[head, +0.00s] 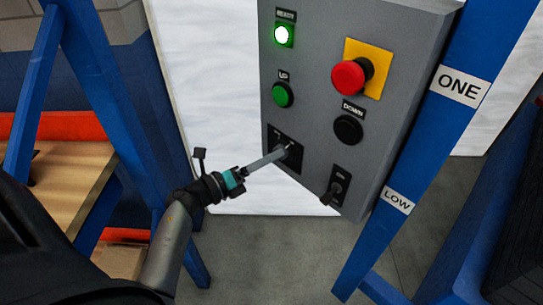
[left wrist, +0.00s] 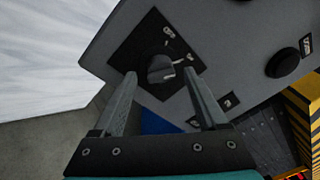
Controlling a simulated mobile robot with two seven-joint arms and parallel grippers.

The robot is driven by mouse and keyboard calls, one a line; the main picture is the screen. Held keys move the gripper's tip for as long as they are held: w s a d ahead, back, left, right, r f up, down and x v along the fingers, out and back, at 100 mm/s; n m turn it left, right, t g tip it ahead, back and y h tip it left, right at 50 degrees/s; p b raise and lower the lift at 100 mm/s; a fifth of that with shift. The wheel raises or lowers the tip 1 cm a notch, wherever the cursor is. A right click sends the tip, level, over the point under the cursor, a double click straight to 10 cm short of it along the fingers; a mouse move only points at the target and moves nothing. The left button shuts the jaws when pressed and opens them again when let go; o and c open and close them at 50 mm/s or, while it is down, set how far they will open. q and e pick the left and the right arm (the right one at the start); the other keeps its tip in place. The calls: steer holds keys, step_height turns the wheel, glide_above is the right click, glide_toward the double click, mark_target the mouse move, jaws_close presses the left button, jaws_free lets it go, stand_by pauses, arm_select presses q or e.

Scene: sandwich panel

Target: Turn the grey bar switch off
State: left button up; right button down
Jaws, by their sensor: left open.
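The grey bar switch (left wrist: 160,69) is a short grey bar knob on a square black plate (left wrist: 152,43) with small white markings. In the head view this black plate (head: 295,160) is at the lower left of the grey panel, and the knob is mostly hidden by my fingers. My left gripper (head: 284,151) reaches it from the lower left. In the left wrist view its two fingers (left wrist: 160,73) are open, with tips on either side of the bar. I cannot tell whether they touch it. My right gripper does not show.
The grey panel (head: 322,100) also bears a lit green button (head: 282,35), a green UP button (head: 282,95), a red mushroom button (head: 348,77), a black DOWN button (head: 348,129) and a black switch (head: 337,188) at lower right. A blue post (head: 425,130) stands close on the right.

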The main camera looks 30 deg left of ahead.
arm_select(q)
steer(key=shift+w+d, duration=0.25)
steer(key=shift+w, duration=0.45)
steer(key=shift+c, duration=0.2)
jaws_close()
